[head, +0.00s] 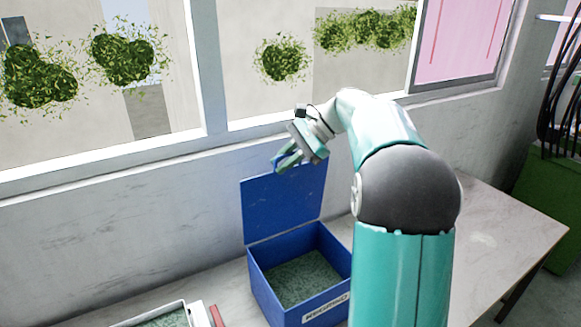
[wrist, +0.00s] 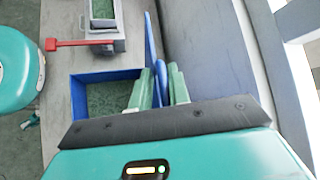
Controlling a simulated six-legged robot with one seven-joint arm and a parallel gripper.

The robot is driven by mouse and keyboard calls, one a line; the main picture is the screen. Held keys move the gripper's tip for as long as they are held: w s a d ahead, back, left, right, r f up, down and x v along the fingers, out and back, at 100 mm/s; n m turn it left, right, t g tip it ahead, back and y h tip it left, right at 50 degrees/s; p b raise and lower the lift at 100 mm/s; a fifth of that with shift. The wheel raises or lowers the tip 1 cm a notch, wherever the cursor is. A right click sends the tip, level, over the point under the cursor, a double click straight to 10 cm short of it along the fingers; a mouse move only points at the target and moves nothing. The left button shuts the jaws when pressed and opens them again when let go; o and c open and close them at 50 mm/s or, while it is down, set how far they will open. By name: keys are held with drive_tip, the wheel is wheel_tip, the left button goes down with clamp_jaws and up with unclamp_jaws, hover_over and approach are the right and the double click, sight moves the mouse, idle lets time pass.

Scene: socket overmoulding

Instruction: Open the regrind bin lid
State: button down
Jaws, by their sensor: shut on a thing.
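The blue regrind bin (head: 335,268) stands on the table by the wall, with a white label on its front. Green granules (head: 300,280) lie inside it. Its blue lid (head: 283,207) is raised, standing roughly upright at the bin's back edge. My gripper (head: 288,162) is at the lid's top edge, shut on the lid. In the wrist view my gripper's two green fingers (wrist: 161,88) are on either side of the lid (wrist: 150,45), which shows edge-on. The open bin (wrist: 88,77) lies to the left of the fingers there. The fingers hide part of the lid's edge.
A grey-white tray (head: 183,306) with green granules stands left of the bin, with a red piece (head: 216,316) beside it. The wall and window frame (head: 150,148) are close behind the lid. The table (head: 510,225) is clear at the right.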

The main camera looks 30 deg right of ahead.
drive_tip(key=shift+w+a, duration=0.1)
drive_tip(key=shift+w, duration=0.3)
drive_tip(key=c, duration=1.5)
unclamp_jaws()
drive_tip(key=shift+a, duration=0.1)
drive_tip(key=v, duration=1.4)
drive_tip(key=shift+f, duration=0.1)
